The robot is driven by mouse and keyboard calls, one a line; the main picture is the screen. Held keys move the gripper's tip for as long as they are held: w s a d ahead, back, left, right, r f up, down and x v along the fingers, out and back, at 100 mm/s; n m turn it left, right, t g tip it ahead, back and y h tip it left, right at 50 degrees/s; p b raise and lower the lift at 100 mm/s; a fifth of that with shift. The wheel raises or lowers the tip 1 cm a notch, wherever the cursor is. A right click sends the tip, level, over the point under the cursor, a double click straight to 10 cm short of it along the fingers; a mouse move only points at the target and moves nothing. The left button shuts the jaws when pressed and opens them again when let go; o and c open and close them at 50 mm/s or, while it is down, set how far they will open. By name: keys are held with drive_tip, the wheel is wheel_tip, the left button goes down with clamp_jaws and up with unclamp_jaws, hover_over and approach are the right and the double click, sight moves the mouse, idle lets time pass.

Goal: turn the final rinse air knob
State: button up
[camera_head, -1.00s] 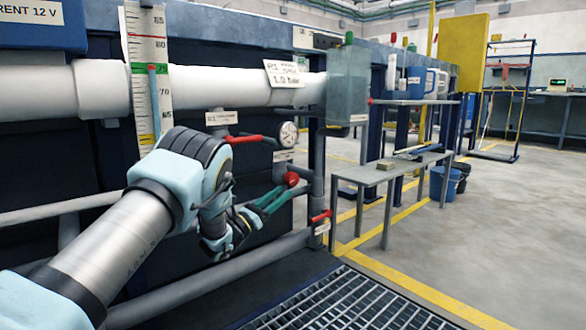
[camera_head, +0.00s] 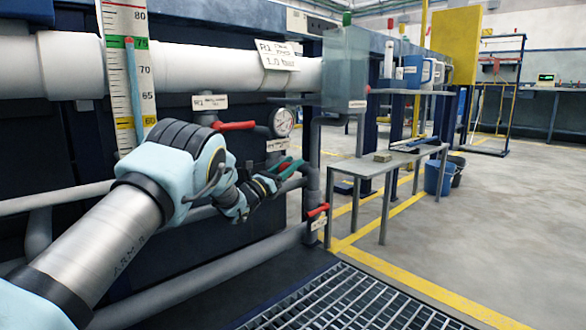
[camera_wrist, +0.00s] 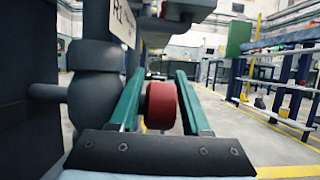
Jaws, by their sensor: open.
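A round red knob (camera_wrist: 162,105) shows in the wrist view between the two green fingers of my gripper (camera_wrist: 160,72). The fingers stand on either side of it, with a narrow gap at the left and a wider one at the right. In the head view my gripper (camera_head: 290,167) is at the pipework below the round pressure gauge (camera_head: 283,122). There the knob is mostly hidden by the fingers. A small label (camera_head: 278,144) sits under the gauge, its text too small to read.
A red lever handle (camera_head: 235,126) is left of the gauge, and another red lever (camera_head: 317,210) is low on the upright pipe. A grey bench (camera_head: 405,158) stands to the right. Floor grating (camera_head: 370,305) lies in front.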

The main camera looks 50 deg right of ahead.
drive_tip(key=shift+d+r, duration=0.3)
drive_tip(key=shift+d, duration=0.25)
clamp_jaws()
